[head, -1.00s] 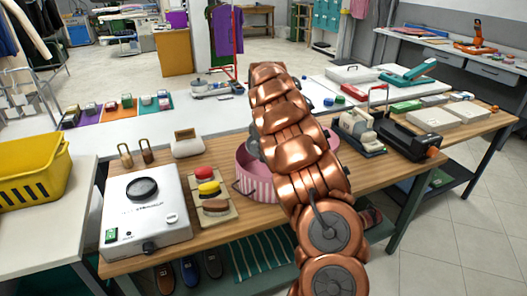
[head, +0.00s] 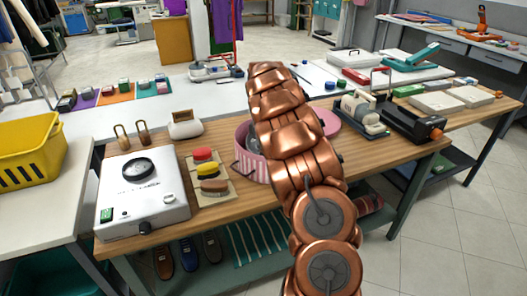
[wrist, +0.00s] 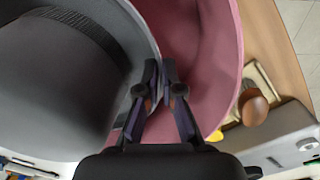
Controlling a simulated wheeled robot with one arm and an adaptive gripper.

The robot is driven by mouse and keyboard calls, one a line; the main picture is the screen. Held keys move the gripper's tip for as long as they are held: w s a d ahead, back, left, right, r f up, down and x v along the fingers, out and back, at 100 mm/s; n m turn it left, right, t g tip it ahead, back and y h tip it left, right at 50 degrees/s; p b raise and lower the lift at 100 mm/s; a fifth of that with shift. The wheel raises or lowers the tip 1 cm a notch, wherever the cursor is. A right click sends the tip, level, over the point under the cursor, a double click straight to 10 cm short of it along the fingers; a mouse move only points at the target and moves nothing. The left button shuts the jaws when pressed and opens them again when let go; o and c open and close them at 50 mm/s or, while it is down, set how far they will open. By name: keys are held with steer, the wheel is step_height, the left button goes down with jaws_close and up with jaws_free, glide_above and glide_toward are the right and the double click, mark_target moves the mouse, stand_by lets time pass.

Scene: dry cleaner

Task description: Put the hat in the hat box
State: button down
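The pink striped hat box (head: 248,168) stands open on the wooden table, partly hidden behind my arm. The hat is grey; a small part of it (head: 253,142) shows at the box opening in the head view. In the wrist view the hat (wrist: 60,85) fills the left side, with a dark band, and overlaps the pink inside of the box (wrist: 205,60). My gripper (wrist: 160,72) has its fingertips nearly together at the hat's edge, pinching it, within the outline of the box. Whether the hat touches the box floor is hidden.
A pink round lid (head: 327,121) lies right of my arm. Left of the box are a board of brushes (head: 222,190) and a white machine (head: 143,192). A sewing machine (head: 362,112) and a black device (head: 412,122) stand to the right.

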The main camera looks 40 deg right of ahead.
steer(key=shift+f+b, duration=0.9)
steer(key=shift+f, duration=1.4)
steer(key=c, duration=1.2)
jaws_free()
steer(key=shift+c, duration=0.2)
step_height(320, 180, up, 12)
steer(key=shift+a+f, duration=0.1)
steer(key=shift+a, duration=0.1)
